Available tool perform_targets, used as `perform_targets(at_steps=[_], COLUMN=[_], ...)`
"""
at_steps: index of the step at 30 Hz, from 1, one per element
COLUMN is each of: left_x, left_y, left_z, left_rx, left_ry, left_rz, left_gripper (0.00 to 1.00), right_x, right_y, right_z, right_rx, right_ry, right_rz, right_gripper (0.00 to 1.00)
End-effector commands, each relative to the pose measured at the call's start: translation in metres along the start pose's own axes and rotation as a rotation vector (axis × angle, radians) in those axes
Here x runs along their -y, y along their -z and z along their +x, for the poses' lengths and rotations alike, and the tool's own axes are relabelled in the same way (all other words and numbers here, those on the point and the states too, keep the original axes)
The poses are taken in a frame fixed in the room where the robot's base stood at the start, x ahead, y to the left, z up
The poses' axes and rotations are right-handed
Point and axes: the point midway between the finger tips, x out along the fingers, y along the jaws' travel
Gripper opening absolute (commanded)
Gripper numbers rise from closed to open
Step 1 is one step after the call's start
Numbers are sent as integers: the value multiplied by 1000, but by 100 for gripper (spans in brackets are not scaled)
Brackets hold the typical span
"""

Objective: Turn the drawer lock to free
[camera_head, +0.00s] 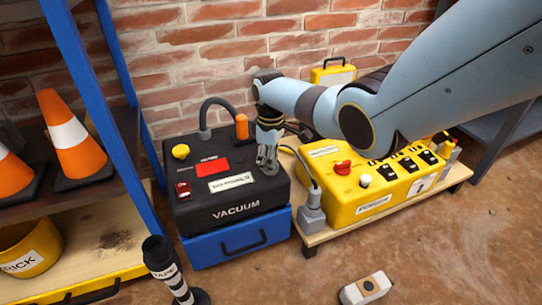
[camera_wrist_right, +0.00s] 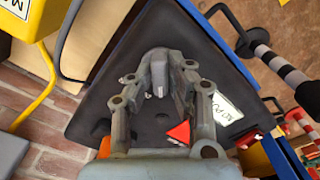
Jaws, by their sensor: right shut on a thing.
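A black vacuum unit (camera_head: 228,187) sits on a blue drawer (camera_head: 215,246) with a dark handle; the drawer looks closed. My right gripper (camera_head: 268,160) reaches down onto the right part of the unit's top. In the right wrist view, my right gripper (camera_wrist_right: 160,72) is shut around a small grey knob (camera_wrist_right: 160,91), apparently the drawer lock, on the dark top (camera_wrist_right: 110,92). The fingers hide much of it, and its markings cannot be read. My left gripper is out of view.
On the unit's top are a yellow knob (camera_head: 181,151), a red panel (camera_head: 211,167), an orange cylinder (camera_head: 241,126) and a black hose (camera_head: 215,101). A yellow power box (camera_head: 345,203) stands close on the right. A striped post (camera_head: 165,262) stands in front left.

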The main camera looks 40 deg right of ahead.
Motion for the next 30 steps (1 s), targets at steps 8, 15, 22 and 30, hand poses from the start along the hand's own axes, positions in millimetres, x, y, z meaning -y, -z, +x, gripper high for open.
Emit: perform_targets(at_steps=[8, 15, 22, 30], left_x=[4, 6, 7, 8], left_y=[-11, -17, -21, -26], left_z=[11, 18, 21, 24], left_rx=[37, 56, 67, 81], left_ry=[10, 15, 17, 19], left_rz=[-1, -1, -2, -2], left_gripper=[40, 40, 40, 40], right_x=[0, 0, 0, 0], right_y=[0, -1, 0, -1], right_z=[-2, -1, 0, 0], right_rx=[0, 2, 1, 1], right_ry=[0, 0, -1, -1], right_rz=[262, 475, 634, 742], right_gripper=[0, 0, 0, 0])
